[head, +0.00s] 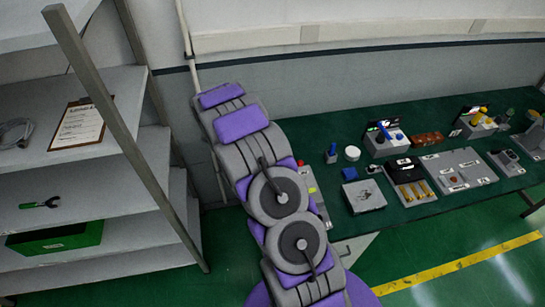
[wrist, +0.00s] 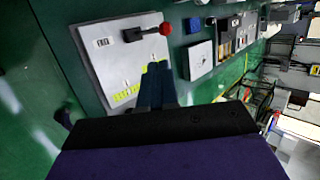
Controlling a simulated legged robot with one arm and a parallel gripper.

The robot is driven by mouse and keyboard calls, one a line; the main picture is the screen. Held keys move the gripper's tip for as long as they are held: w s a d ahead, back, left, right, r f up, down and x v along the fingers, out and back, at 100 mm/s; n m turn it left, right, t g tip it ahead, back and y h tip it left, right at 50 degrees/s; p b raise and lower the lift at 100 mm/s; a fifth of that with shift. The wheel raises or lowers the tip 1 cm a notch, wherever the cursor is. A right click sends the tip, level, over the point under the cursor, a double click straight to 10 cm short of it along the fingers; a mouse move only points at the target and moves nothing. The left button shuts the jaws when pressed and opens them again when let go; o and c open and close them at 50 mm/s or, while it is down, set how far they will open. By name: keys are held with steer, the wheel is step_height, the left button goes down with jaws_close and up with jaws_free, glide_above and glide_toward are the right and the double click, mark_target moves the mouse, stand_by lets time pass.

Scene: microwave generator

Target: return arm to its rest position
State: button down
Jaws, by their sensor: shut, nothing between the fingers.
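My arm, grey and purple, stretches up the middle of the head view, in front of the left end of the green workbench (head: 290,135). My gripper (wrist: 156,72) shows in the wrist view with its dark fingers together and nothing between them. In that view the fingers overlap a light grey panel (wrist: 112,65) with a red-knobbed lever (wrist: 150,32) and yellow-green marks. I cannot tell whether they touch it. The gripper's fingers cannot be made out in the head view.
A metal shelf rack (head: 130,145) stands at left, holding a clipboard (head: 78,124), a green box (head: 58,238) and a wrench-like tool (head: 40,203). Several devices and trays lie on the bench to the right. Green floor with a yellow line (head: 460,263) is clear at lower right.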

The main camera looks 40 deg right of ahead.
steer(key=s+a+r+m+y+b, duration=0.2)
steer(key=s+a+r+m+b, duration=0.75)
steer(key=s+m, duration=0.4)
steer(key=s+a+f+m+y+b, duration=0.3)
steer(key=s+a+m+y+b, duration=0.3)
steer(key=s+a+m, duration=1.2)
steer(key=shift+s+a+b, duration=0.3)
steer(key=shift+s+b, duration=1.05)
steer(key=shift+b, duration=0.25)
steer(key=shift+d, duration=0.25)
